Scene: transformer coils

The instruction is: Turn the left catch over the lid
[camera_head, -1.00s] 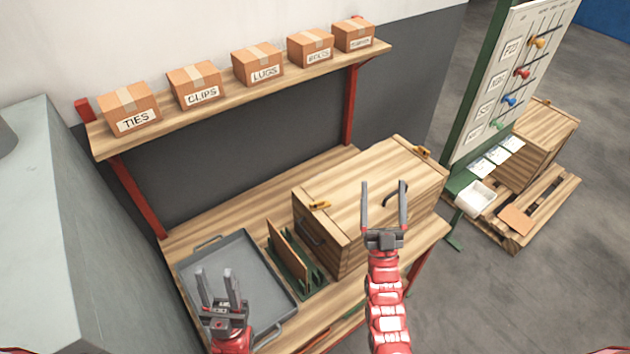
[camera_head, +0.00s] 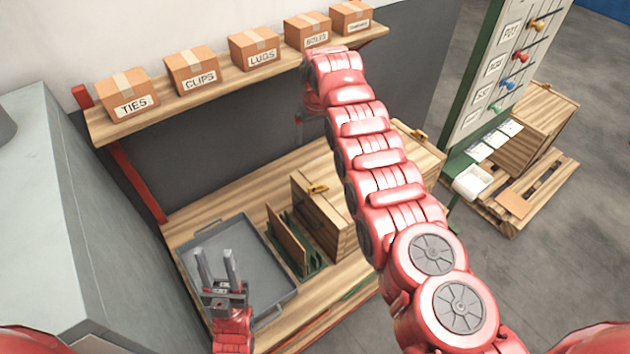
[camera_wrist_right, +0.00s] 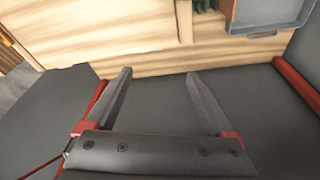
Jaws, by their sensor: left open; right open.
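The wooden crate with its lid (camera_head: 312,178) stands on the bench, partly covered by my right arm. The left catch (camera_head: 317,189), a small yellow-orange piece, shows at the lid's left front edge. The right catch (camera_head: 419,134) shows at the far right corner. My right arm reaches across the crate towards the shelf. Its gripper is mostly hidden in the head view; in the right wrist view the right gripper (camera_wrist_right: 158,75) is open and empty, apart from both catches. My left gripper (camera_head: 215,256) is open and empty above the grey tray.
The grey tray (camera_head: 272,297) and a green rack (camera_head: 312,262) holding a board stand left of the crate. A shelf (camera_head: 225,83) with several labelled boxes runs along the wall, close to my right arm. A peg board (camera_head: 497,82) stands at the right.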

